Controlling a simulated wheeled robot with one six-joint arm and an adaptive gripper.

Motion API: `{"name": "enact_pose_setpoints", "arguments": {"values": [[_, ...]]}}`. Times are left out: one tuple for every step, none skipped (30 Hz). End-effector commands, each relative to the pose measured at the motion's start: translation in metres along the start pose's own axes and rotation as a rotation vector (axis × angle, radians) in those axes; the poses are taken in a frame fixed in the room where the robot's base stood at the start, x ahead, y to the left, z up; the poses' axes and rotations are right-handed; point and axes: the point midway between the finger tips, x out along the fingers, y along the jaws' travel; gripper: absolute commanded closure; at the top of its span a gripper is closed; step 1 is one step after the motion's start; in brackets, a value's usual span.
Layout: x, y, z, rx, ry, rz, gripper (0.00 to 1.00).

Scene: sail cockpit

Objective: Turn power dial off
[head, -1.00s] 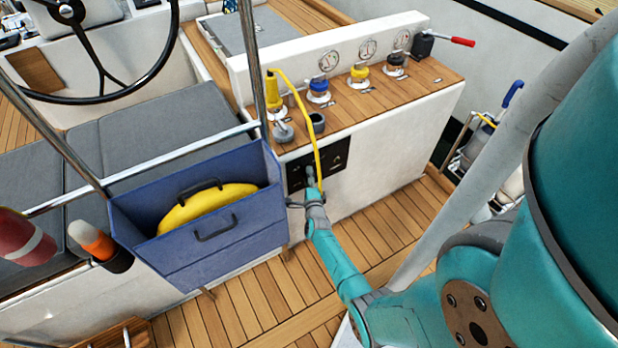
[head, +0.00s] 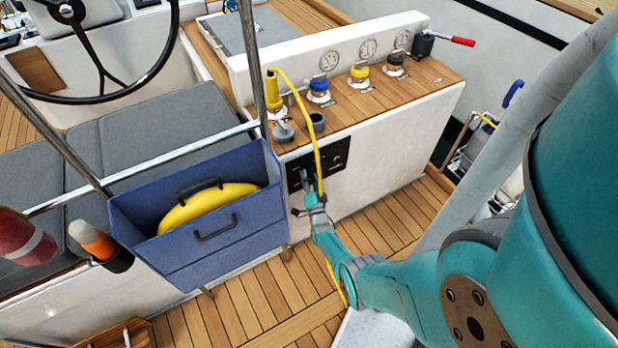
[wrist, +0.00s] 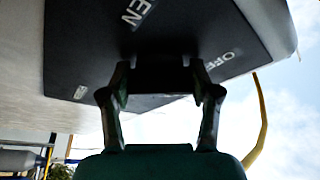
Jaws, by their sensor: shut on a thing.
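The dark control panel (head: 333,158) is on the white side of the cockpit console, below its wooden top. My gripper (head: 308,184) is at the left part of this panel in the head view and hides what it holds there. In the wrist view the panel (wrist: 215,35) fills the top, with white lettering reading "OFF" and part of a word ending in "EN". My gripper (wrist: 161,92) has its two fingers on either side of a dark dial (wrist: 161,78) and is shut on it. The dial's pointer and exact setting are too dark to read.
A yellow cable (head: 318,150) hangs from the console top past the panel, close to my gripper. A blue bin (head: 215,250) with a yellow item stands just left. Several capped fittings line the wooden top (head: 425,85). Clear deck (head: 385,225) lies right of my arm.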

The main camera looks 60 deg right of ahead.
Motion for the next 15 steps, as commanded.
{"name": "enact_pose_setpoints", "arguments": {"values": [[0.0002,-0.0005,0.0017,-0.015,-0.005,-0.007,0.73],[0.0000,-0.0004,0.0017,-0.024,-0.004,-0.010,0.73],[-0.0001,-0.0005,0.0016,-0.034,-0.004,-0.015,0.73],[-0.0002,-0.0005,0.0016,-0.040,-0.004,-0.017,0.73],[-0.0004,-0.0004,0.0018,-0.045,-0.005,-0.019,0.73],[-0.0006,-0.0002,0.0019,-0.051,-0.005,-0.021,0.73],[-0.0007,-0.0002,0.0019,-0.054,-0.005,-0.023,0.73],[-0.0007,-0.0001,0.0019,-0.057,-0.005,-0.024,0.73],[-0.0007,-0.0002,0.0018,-0.060,-0.005,-0.025,0.73],[-0.0007,-0.0003,0.0017,-0.062,-0.005,-0.026,0.73],[-0.0007,-0.0003,0.0017,-0.063,-0.004,-0.027,0.73],[-0.0006,-0.0003,0.0016,-0.064,-0.004,-0.027,0.73],[-0.0006,-0.0003,0.0016,-0.064,-0.004,-0.027,0.73],[-0.0006,-0.0003,0.0016,-0.064,-0.004,-0.027,0.73],[-0.0007,-0.0003,0.0016,-0.064,-0.004,-0.027,0.73]]}}
